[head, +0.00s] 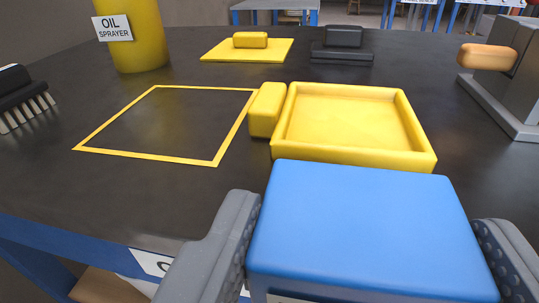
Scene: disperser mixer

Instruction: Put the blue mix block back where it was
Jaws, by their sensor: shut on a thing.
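The blue mix block (365,225) is large in the lower right of the head view. My gripper (375,262) is shut on it, with one grey finger on each side. The block is in front of the yellow tray (420,140) and covers part of its near edge in the picture; I cannot tell whether they touch. The tray is shallow and empty, with a yellow block-shaped handle (266,110) at its left side. A yellow square outline (150,153) is marked on the dark table left of the tray, with nothing inside it.
A yellow oil sprayer (140,45) stands at the back left, and a brush (22,100) at the left edge. A yellow plate with a block (250,42) and a black handled piece (343,45) lie behind. A grey device with an orange handle (488,57) stands right.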

